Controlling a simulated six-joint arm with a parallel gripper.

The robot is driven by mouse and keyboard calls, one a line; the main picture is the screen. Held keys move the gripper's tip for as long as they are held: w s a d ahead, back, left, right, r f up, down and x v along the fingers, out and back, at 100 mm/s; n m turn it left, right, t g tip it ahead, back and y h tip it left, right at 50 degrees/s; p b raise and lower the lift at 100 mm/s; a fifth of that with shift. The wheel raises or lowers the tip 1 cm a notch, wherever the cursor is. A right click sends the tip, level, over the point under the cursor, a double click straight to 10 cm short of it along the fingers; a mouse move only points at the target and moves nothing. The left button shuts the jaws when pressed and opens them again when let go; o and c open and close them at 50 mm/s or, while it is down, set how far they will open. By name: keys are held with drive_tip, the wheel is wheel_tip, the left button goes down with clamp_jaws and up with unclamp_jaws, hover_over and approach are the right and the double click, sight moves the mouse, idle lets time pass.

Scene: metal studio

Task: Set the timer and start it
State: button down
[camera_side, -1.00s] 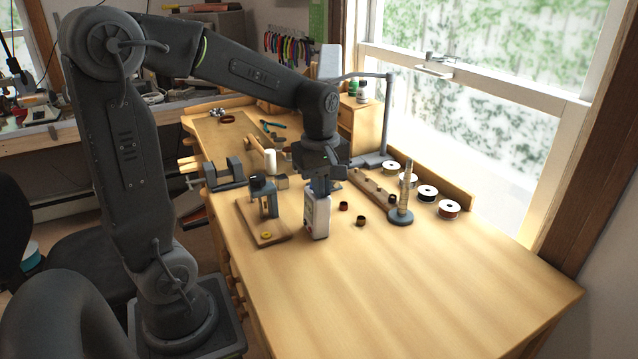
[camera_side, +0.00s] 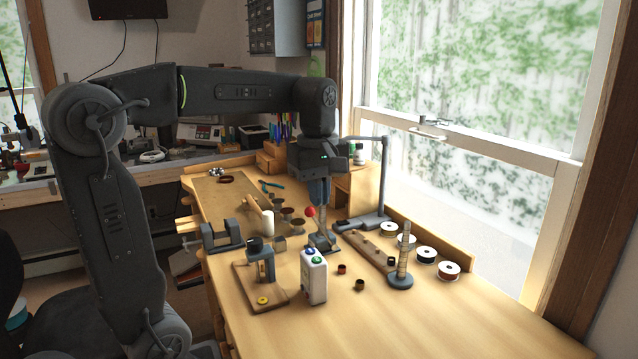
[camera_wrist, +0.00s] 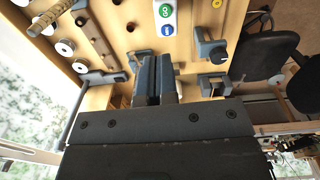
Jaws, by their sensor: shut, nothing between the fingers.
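The timer (camera_side: 314,278) is a white upright box standing on the bench. Its top carries a green button (camera_side: 317,261) and a blue button (camera_side: 309,252). In the wrist view the timer (camera_wrist: 176,20) is at the top, and the green button (camera_wrist: 165,11) reads "GO", with the blue button (camera_wrist: 168,30) beside it. My gripper (camera_side: 319,204) points down above and behind the timer, apart from it, with its fingers shut and empty. In the wrist view my gripper (camera_wrist: 158,58) shows its fingers close together below the timer.
A red-knobbed lever (camera_side: 310,211) on a stand is close to my fingers. A small press on a wooden board (camera_side: 278,297) stands left of the timer. A post on a round base (camera_side: 401,280) and spools (camera_side: 426,254) stand right. The front bench is clear.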

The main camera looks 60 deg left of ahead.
wheel_tip(320, 180, up, 2)
drive_tip(key=shift+r, duration=0.1)
idle(0.7)
